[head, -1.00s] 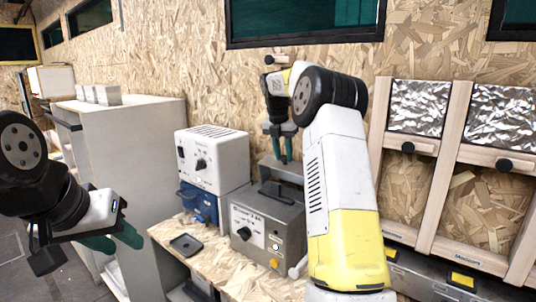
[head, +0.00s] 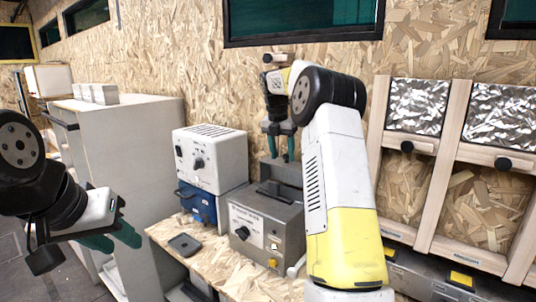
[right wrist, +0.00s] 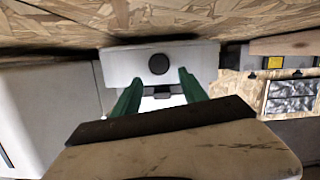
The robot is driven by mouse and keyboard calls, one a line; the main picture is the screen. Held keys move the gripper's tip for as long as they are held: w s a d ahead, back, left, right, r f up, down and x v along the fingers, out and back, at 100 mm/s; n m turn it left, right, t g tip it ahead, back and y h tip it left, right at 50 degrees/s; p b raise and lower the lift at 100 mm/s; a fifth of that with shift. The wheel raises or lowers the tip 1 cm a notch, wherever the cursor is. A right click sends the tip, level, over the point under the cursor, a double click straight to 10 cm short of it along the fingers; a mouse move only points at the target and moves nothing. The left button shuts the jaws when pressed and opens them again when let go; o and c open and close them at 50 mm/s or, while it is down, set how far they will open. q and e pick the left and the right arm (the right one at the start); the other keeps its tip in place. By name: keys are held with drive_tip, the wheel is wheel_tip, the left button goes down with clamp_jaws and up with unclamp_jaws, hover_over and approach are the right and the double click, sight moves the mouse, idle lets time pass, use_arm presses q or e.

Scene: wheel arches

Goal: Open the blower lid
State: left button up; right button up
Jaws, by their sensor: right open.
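A grey metal unit (head: 266,230) with a dial, a label too small to read and a dark handle on top stands on the wooden bench; it may be the blower. A taller grey part (head: 285,171) rises at its back. My right gripper (head: 280,157) points down just above that part, open and empty. In the right wrist view, my green fingers (right wrist: 160,78) are spread in front of a pale panel (right wrist: 120,66) with a round black knob (right wrist: 158,64). Contact cannot be told. My left gripper (head: 112,241) is open and empty at the left, away from the bench.
A white box (head: 211,157) with a dial sits on a blue box (head: 197,203) left of the grey unit. A small dark tray (head: 184,245) lies on the bench front. Wooden bins (head: 430,165) line the right wall. A pale cabinet (head: 130,150) stands at the left.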

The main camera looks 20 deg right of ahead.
wheel_tip(320, 180, up, 4)
drive_tip(key=shift+f, duration=0.2)
drive_tip(key=s+a, duration=0.3)
drive_tip(key=s, duration=0.4)
drive_tip(key=s+a+r, duration=0.1)
drive_tip(key=s+a, duration=0.1)
drive_tip(key=s, duration=0.6)
drive_tip(key=shift+a+r, duration=0.15)
drive_tip(key=shift+a, duration=0.25)
drive_tip(key=s+a+f+m+t+y, duration=0.2)
drive_tip(key=s+a+m, duration=0.1)
drive_tip(key=s+m, duration=0.8)
drive_tip(key=s+a+f+m+t+y, duration=0.2)
drive_tip(key=s+a+m, duration=0.2)
drive_tip(key=s+m, duration=0.8)
drive_tip(key=shift+s+a+m+t, duration=0.3)
drive_tip(key=shift+m+t, duration=0.1)
drive_tip(key=shift+m, duration=1.5)
